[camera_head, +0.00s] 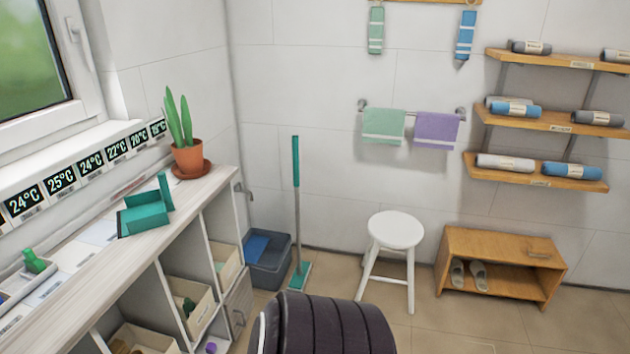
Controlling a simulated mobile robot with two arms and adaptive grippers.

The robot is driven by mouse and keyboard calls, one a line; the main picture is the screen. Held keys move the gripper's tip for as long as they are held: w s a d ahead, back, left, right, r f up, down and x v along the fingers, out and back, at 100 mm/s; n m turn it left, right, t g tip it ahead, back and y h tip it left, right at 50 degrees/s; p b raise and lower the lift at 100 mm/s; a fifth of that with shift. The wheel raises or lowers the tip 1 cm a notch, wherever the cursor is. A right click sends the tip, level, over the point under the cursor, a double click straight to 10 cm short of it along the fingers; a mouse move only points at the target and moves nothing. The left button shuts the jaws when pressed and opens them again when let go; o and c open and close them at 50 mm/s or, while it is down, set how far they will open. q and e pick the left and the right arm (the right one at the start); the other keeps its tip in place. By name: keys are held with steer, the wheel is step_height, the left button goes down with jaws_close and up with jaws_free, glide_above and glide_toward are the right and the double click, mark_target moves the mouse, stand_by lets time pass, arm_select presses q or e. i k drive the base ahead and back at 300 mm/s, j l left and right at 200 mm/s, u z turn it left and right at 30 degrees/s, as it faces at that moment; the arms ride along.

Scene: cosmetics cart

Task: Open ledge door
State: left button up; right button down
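The ledge (205,193) is a long whitewashed wooden unit along the left wall, with open compartments below its top. A small grey wooden door (237,298) with a curved metal handle sits low at its far end, below a compartment with a beige bin. The door looks shut, flush with the ledge's front. Its lower part is close to the dark padded thing in the foreground. Neither of my grippers is in view.
A dark ribbed padded thing (328,325) fills the bottom middle. A grey bucket (269,270), a green-handled broom (297,215) and a white stool (396,231) stand beyond the ledge. Floor (455,325) is clear at the right, before a wooden shoe bench (505,240).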

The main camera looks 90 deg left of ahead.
mark_target(239, 304)
steer(key=j+u, duration=0.1)
steer(key=u, duration=0.4)
steer(key=j+u, duration=0.1)
steer(key=u, duration=0.4)
steer(key=j+u, duration=0.1)
steer(key=u, duration=2.2)
steer(key=k+l+u, duration=0.1)
steer(key=l+u, duration=0.15)
steer(key=u, duration=0.2)
steer(key=k+l+u, duration=0.1)
steer(key=l+u, duration=0.2)
steer(key=u, duration=0.15)
steer(key=k+l+u, duration=0.15)
steer(key=u, duration=0.3)
